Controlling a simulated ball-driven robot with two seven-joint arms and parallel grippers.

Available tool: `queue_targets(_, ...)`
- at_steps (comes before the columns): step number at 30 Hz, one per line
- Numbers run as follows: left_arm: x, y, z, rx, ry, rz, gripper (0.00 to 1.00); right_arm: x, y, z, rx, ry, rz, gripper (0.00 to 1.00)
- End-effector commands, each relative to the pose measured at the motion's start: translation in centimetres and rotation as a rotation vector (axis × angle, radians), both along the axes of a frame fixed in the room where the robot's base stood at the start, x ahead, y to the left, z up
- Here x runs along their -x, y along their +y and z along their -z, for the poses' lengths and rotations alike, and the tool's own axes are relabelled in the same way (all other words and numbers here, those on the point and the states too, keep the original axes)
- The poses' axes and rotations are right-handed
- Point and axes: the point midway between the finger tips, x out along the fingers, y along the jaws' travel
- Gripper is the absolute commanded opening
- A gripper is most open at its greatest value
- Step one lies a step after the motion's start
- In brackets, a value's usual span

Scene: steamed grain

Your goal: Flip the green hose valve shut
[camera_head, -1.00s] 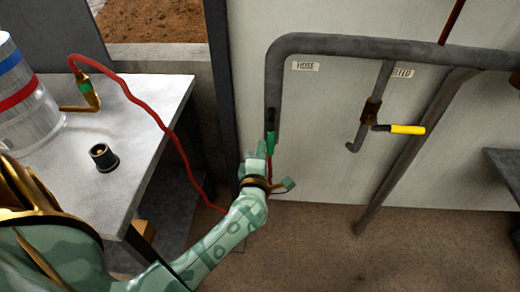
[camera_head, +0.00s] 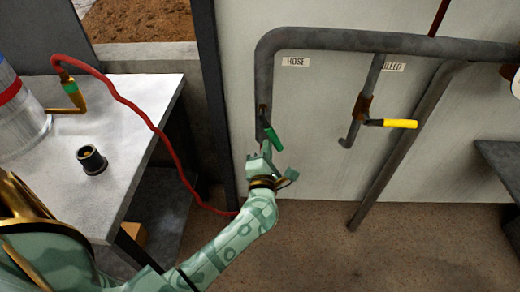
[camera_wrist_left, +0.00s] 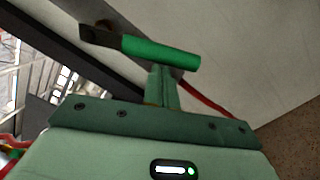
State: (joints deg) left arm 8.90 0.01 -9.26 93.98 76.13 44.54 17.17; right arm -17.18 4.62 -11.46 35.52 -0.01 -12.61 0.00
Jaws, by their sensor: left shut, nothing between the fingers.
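The green hose valve handle (camera_head: 273,138) is at the lower end of the grey pipe below the HOSE label (camera_head: 296,62). It slants down to the right, at an angle to the pipe. In the left wrist view the green handle (camera_wrist_left: 165,52) lies across the picture just beyond my fingertips. My left gripper (camera_head: 266,150) is just below the handle. Its fingers (camera_wrist_left: 161,80) are shut with nothing between them, close to the handle; I cannot tell whether they touch it. My right gripper is not in view.
A yellow-handled valve (camera_head: 398,123) is on the pipe to the right. A red hose (camera_head: 150,122) runs from a fitting on the left table (camera_head: 140,100) down behind my left arm. A small black cup (camera_head: 92,160) stands on that table. The wall below the pipes is clear.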

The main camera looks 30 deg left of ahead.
Motion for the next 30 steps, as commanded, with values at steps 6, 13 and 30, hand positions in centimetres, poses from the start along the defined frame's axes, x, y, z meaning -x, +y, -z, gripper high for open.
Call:
queue_targets(6, -1.0, -1.6, -0.5, 0.176, -0.109, 0.003, 0.00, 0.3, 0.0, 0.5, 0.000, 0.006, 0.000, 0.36)
queue_targets(13, -1.9, -3.1, -1.4, 0.363, -0.224, 0.004, 0.00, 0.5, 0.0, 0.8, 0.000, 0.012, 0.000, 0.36)
queue_targets(30, -3.3, -5.4, -4.8, 0.793, -0.490, 0.003, 0.00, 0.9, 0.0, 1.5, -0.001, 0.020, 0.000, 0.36)
